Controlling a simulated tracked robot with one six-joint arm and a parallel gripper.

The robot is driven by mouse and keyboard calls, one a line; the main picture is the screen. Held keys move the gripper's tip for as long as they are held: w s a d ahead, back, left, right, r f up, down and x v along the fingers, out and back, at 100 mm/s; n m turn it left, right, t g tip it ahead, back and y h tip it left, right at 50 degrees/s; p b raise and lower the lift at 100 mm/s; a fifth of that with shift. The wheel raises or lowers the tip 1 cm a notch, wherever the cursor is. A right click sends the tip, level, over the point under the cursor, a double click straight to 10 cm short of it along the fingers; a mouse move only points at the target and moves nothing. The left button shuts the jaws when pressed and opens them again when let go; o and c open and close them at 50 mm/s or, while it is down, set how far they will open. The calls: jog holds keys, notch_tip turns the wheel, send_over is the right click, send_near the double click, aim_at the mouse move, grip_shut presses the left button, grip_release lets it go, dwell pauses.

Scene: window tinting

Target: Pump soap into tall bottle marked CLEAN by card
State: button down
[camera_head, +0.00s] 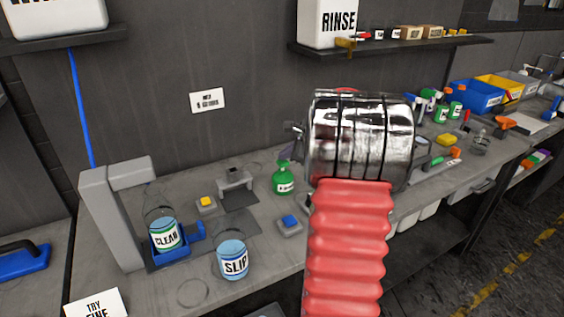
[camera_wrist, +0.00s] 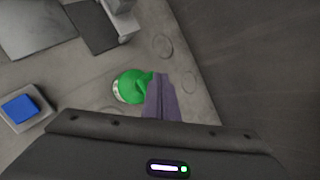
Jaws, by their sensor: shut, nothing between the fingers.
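The clear bottle marked CLEAN (camera_head: 164,236) stands upright in a blue holder (camera_head: 197,232) under a grey bracket (camera_head: 110,215). A bottle marked SLIP (camera_head: 232,261) stands to its right. A small green bottle (camera_head: 283,184) with a white label stands farther back; its label is too small to read. It also shows in the wrist view (camera_wrist: 127,89). A white card (camera_head: 207,101) hangs on the wall, with print too small to read surely. My gripper (camera_wrist: 158,80) has purple fingers, shut and empty, beside the green bottle's top; I cannot tell if they touch.
A yellow button (camera_head: 206,202) and a blue button (camera_head: 290,221) sit on grey blocks. A small grey stand (camera_head: 235,180) is left of the green bottle. A white RINSE tank (camera_head: 328,25) is on a shelf. My red and chrome arm hides the bench's middle. Spray bottles and bins line the right.

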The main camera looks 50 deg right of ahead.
aim_at(285, 163)
jog(key=shift+f, duration=0.7)
dwell(0.9)
jog(key=shift+r, duration=1.4)
jog(key=shift+r, duration=2.5)
